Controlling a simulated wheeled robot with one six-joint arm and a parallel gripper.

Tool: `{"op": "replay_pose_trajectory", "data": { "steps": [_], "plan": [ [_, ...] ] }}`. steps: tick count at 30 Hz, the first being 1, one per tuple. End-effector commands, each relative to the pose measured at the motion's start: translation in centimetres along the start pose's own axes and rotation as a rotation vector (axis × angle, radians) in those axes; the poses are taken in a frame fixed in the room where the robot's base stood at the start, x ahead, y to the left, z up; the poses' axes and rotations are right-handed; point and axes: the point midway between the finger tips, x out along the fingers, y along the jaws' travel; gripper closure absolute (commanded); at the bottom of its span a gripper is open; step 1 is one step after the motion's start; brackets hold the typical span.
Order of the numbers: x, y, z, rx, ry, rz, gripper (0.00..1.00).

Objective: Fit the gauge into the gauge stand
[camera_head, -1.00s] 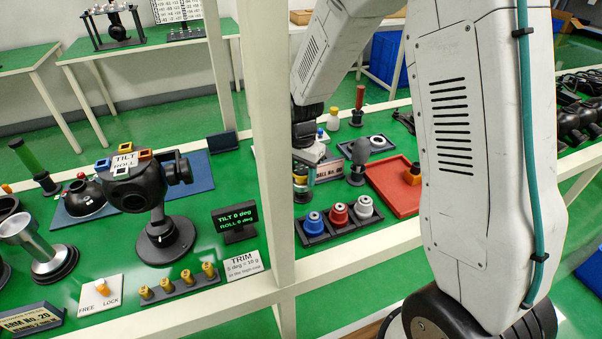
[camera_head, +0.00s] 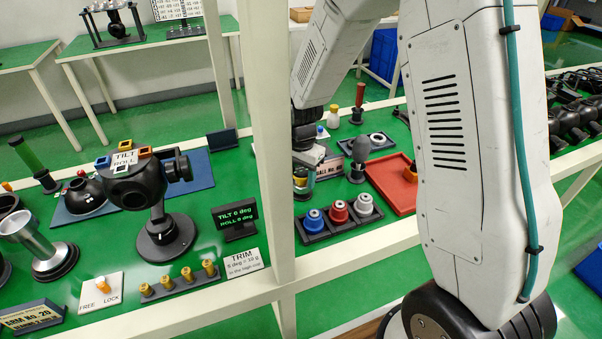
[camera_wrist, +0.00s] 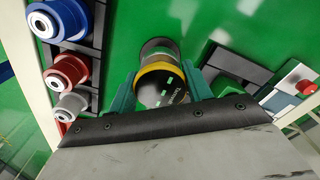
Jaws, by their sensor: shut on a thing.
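In the wrist view, my gripper (camera_wrist: 156,92) has its green fingers shut on the gauge (camera_wrist: 161,84), a dark cylinder with a yellow band and a display with green marks. A grey round part (camera_wrist: 158,46) shows just beyond the gauge; I cannot tell whether it belongs to the gauge or to the gauge stand. In the head view, my gripper (camera_head: 303,177) is low over the green bench behind the white post, with yellow and dark parts at its tip. The gauge stand cannot be made out clearly, and whether the gauge touches anything below is hidden.
A black tray (camera_head: 345,229) with blue, red and white-topped pieces stands in front of my gripper. A dark knob on a stand (camera_head: 358,160) and a red tray (camera_head: 390,181) are to the right. A white post (camera_head: 262,120) rises close on the left.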

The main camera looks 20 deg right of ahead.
Motion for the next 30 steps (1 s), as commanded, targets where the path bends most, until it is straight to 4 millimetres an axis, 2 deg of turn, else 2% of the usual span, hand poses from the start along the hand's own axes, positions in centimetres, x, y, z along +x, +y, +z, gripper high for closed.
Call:
{"op": "replay_pose_trajectory", "data": {
  "steps": [10, 11, 13, 14, 23, 26, 30],
  "plan": [
    [0.9, 0.0, 0.0, 0.0, 0.0, 0.001, 0.75],
    [0.9, 0.0, 0.0, 0.0, 0.0, 0.0, 0.48],
    [0.9, 0.0, 0.0, 0.0, 0.0, 0.0, 0.28],
    [0.9, 0.0, 0.0, 0.0, 0.0, 0.0, 0.25],
    [0.7, 0.0, 0.0, 0.0, 0.0, 0.0, 0.25],
    [-0.4, -0.1, 0.0, 0.0, 0.002, -0.003, 0.25],
    [-2.8, -0.1, 0.0, 0.0, 0.002, -0.003, 0.25]
  ]
}}
